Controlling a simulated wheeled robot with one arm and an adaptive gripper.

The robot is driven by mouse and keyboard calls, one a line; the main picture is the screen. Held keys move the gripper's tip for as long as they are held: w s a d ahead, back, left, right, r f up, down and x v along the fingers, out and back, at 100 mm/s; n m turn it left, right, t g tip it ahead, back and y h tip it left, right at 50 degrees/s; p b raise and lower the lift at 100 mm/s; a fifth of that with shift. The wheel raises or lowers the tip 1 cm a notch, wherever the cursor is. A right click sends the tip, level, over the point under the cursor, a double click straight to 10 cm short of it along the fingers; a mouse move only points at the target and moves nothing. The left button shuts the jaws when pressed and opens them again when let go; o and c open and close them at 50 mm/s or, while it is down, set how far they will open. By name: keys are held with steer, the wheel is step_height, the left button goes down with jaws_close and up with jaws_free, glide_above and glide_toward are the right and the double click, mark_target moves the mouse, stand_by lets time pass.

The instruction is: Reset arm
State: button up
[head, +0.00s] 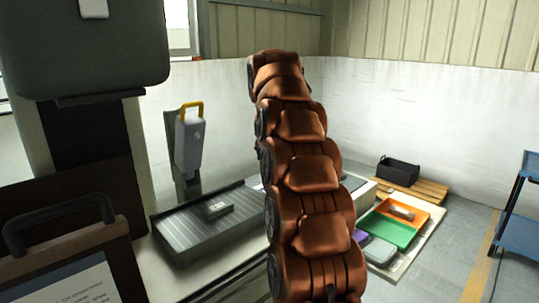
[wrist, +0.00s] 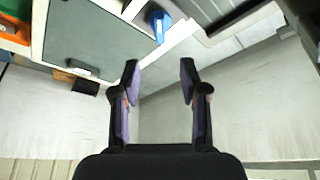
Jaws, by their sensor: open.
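My gripper (wrist: 159,78) shows in the wrist view with its two dark fingers spread wide apart. It is open, and nothing shows between the fingertips. My copper-coloured segmented arm (head: 305,180) rises upright through the middle of the head view. My gripper cannot be made out in the head view.

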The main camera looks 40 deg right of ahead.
stand_by(0.6)
steer(key=s+a+f+n+g+y, duration=0.15)
steer(key=s+a+f, duration=0.25)
steer(key=s+a, duration=0.4)
steer(key=s+a+f+n+g+y, duration=0.1)
steer(key=s+a+f+n, duration=0.25)
steer(key=s+a, duration=0.5)
steer(key=s+a+f+n+g, duration=0.1)
steer(key=s+a+f, duration=0.35)
steer(key=s, duration=0.45)
steer(key=s+a+f+n+g, duration=0.1)
steer(key=s+a+f, duration=0.2)
steer(key=s+f, duration=0.35)
steer(key=s+a+f+n+g, duration=0.1)
steer(key=s+a+f, duration=0.25)
steer(key=s, duration=0.75)
step_height(320, 180, up, 13)
steer(key=w+p, duration=0.1)
steer(key=p, duration=1.1)
steer(key=shift+a, duration=0.2)
steer(key=shift+w+f, duration=0.1)
steer(key=shift+c, duration=0.2)
